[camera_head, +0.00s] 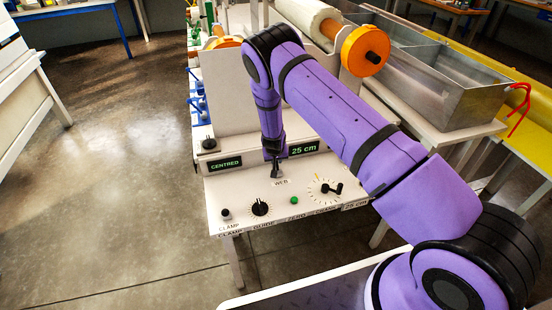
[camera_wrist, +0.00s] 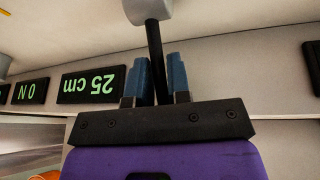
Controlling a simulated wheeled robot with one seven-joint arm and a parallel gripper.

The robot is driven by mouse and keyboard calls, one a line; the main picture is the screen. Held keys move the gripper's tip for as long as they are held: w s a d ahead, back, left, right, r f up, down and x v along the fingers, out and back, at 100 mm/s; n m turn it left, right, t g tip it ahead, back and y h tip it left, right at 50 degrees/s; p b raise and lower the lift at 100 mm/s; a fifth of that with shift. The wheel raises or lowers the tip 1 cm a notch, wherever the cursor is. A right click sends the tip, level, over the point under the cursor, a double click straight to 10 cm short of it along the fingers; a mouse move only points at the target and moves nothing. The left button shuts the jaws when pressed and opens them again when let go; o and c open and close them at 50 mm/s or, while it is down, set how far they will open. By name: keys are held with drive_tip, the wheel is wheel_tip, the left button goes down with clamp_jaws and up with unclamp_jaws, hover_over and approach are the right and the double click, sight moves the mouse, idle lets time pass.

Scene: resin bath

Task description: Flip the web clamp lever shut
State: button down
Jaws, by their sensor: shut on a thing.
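The web clamp lever is a thin black rod with a grey piece at its end. It stands at the WEB label on the panel in the head view (camera_head: 277,173). In the wrist view the lever (camera_wrist: 155,45) runs up between two blue fingertips to the grey piece at the top edge. My gripper (camera_head: 274,156) reaches down from above onto it. In the wrist view my gripper (camera_wrist: 159,78) is shut on the rod. The lever's lower part is hidden behind my gripper there.
Displays read CENTRED (camera_head: 226,164) and 25 cm (camera_head: 304,149). A metal bath (camera_head: 445,95) stands at the right.

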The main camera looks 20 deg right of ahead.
drive_tip(key=shift+w+r+t, duration=0.3)
drive_tip(key=shift+w+r, duration=0.1)
drive_tip(key=shift+r, duration=0.05)
drive_tip(key=shift+s+d+t, duration=0.15)
drive_tip(key=shift+d+t, duration=0.05)
drive_tip(key=shift+t, duration=0.1)
drive_tip(key=shift+s+r, duration=0.1)
drive_tip(key=shift+s, duration=0.05)
drive_tip(key=s+t, duration=0.1)
drive_tip(key=t, duration=0.1)
drive_tip(key=s+t, duration=0.1)
drive_tip(key=t, duration=0.1)
drive_tip(key=shift+a+r, duration=0.1)
drive_tip(key=shift+r, duration=0.05)
drive_tip(key=shift+s+m+t, duration=0.3)
drive_tip(key=shift+s+t, duration=0.45)
drive_tip(key=shift+t, duration=0.45)
drive_tip(key=c, duration=1.2)
unclamp_jaws()
drive_tip(key=shift+s, duration=0.3)
